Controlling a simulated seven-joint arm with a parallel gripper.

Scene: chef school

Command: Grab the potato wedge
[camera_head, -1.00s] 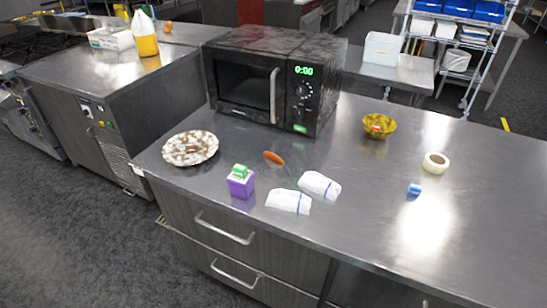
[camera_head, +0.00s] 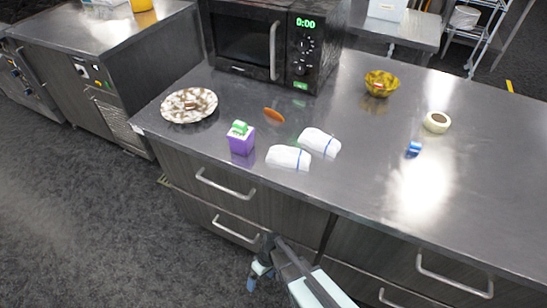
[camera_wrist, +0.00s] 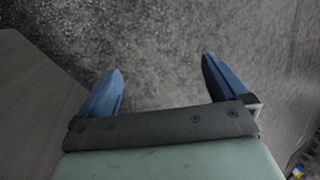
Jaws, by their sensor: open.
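The orange-brown potato wedge (camera_head: 274,115) lies on the metal counter (camera_head: 340,185), between the patterned plate and the folded white cloths. Nothing touches it. My gripper (camera_head: 257,276) is low in front of the counter's drawers, below the counter top and well away from the wedge. In the wrist view my gripper (camera_wrist: 160,88) shows two blue fingers spread apart with nothing between them, over grey floor. The wedge is not in the wrist view.
Near the wedge are a patterned plate (camera_head: 189,105), a purple box (camera_head: 241,143) with a green top, two white cloths (camera_head: 289,157) (camera_head: 320,142) and a black microwave (camera_head: 250,42). A yellow bowl (camera_head: 381,84), tape roll (camera_head: 437,122) and blue item (camera_head: 413,148) stand right.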

